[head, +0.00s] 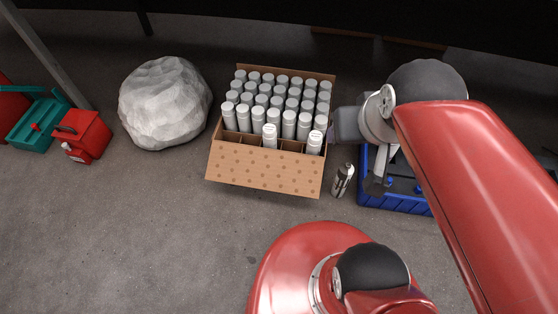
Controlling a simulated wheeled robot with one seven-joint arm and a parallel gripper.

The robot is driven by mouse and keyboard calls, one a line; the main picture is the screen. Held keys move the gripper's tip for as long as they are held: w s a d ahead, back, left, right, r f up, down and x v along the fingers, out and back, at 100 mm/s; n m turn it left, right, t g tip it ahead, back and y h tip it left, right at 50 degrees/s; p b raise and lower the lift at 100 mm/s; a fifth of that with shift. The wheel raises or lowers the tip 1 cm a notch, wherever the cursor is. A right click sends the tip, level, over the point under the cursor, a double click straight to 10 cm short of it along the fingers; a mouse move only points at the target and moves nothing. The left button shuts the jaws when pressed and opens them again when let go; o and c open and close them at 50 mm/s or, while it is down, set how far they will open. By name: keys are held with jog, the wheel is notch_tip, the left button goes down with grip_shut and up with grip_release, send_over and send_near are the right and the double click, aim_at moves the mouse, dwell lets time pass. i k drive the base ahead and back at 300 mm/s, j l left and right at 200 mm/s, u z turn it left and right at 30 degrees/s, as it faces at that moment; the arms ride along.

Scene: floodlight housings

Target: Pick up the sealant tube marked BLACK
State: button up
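A cardboard box (265,168) in the middle holds several rows of pale grey and white capped tubes (262,115). Two whiter tubes stand in its front row, one near the middle (270,135) and one at the right (315,142). A separate pale tube or can with dark markings (343,180) is on the floor just right of the box. No label is legible, so I cannot tell which tube is marked BLACK. My gripper (377,182) appears to hang right of the box, over the blue crate's left side. Its fingers are not clear, and I see no tube in it.
A blue crate (390,204) stands at the right, partly hidden by my arm. A large pale rock (165,103) lies left of the box. A red can (84,136) and a teal toolbox (38,123) are at far left. Floor between rock and box is clear.

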aim_at(315, 141)
jog(key=j+z, duration=0.75)
jog(key=j, duration=0.2)
jog(key=j+z, duration=0.35)
jog(key=j, duration=0.15)
